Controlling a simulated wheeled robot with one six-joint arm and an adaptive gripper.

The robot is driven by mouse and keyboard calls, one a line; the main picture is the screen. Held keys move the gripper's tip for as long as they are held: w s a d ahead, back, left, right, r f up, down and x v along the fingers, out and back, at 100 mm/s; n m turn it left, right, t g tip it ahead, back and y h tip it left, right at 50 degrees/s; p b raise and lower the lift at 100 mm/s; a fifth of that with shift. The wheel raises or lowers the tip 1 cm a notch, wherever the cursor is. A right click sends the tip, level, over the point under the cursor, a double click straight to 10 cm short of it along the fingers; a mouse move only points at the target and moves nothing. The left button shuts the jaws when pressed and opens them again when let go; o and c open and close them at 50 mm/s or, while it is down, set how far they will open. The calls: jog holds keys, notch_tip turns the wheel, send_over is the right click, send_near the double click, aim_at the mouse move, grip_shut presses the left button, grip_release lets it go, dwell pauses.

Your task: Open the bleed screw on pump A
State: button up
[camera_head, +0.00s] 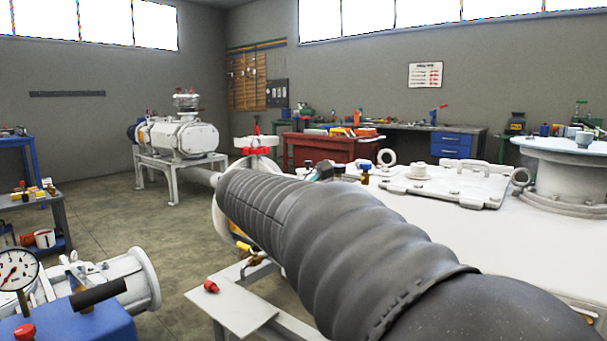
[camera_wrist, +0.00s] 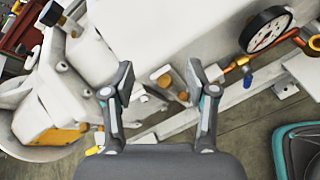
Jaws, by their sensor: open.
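In the wrist view my gripper (camera_wrist: 160,74) is open, with one dark finger on each side and nothing held. Between and beyond the fingertips is a small brass fitting (camera_wrist: 164,78) on pale equipment, with a grey tapered part (camera_wrist: 186,97) beside it. I cannot tell for sure whether the brass fitting is the bleed screw, and no pump A label is readable. The fingers appear apart from it. A large white housing (camera_wrist: 185,35) fills the area behind. In the head view my arm covers the middle and hides much of the work spot.
In the wrist view a pressure gauge (camera_wrist: 268,30) on copper-coloured piping and a blue-handled valve (camera_wrist: 248,82) stand at right. In the head view a white machine (camera_head: 185,135) stands at back left, a red bench (camera_head: 330,148) behind. Open floor (camera_head: 110,205) lies at left.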

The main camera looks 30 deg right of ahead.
aim_at(362, 168)
jog(key=w+d+r+n+h+b, duration=0.1)
jog(key=w+d+r+n+h, duration=0.3)
jog(key=w+r, duration=0.35)
jog(key=shift+g+h, duration=0.3)
jog(key=shift+h, duration=0.2)
jog(key=d, duration=0.4)
jog(key=w+d, duration=0.1)
jog(key=d, duration=0.3)
jog(key=w+d, duration=0.1)
jog(key=d, duration=0.3)
jog(key=shift+w+d+f+b, duration=0.1)
jog(key=shift+d+f+b, duration=0.2)
jog(key=shift+d, duration=0.05)
jog(key=shift+c, duration=0.2)
grip_shut()
